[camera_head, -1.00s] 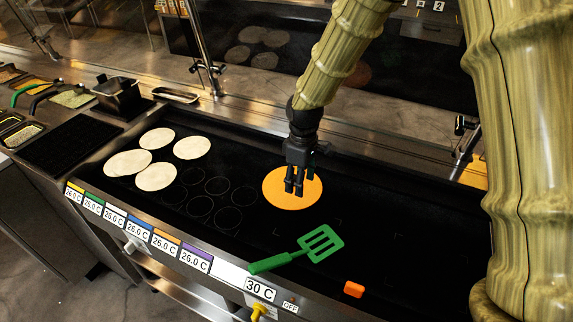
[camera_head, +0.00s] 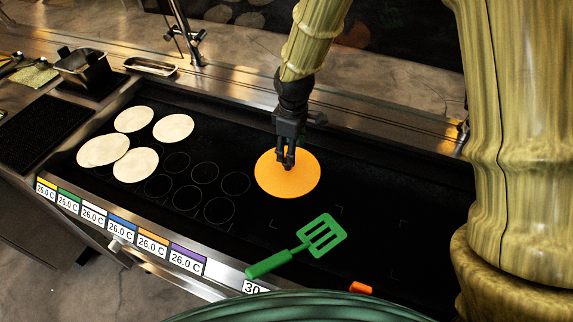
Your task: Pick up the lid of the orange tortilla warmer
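The orange round lid (camera_head: 270,182) shows from above as a flat disc on the black griddle, right of the printed circles. Any warmer body beneath it is hidden. A small dark spot, perhaps its knob, shows near its middle. My gripper (camera_head: 286,163) comes down from behind, with its fingertips over the lid's middle at that spot. The fingers look close together. I cannot tell whether they grip the knob or only stand around it. The lid looks level, and no gap below it shows.
A green spatula (camera_head: 321,235) lies on the griddle (camera_head: 370,210) in front of the lid. Several pale tortillas (camera_head: 135,165) lie at the left. A small orange block (camera_head: 360,288) is near the front edge. The griddle right of the lid is clear.

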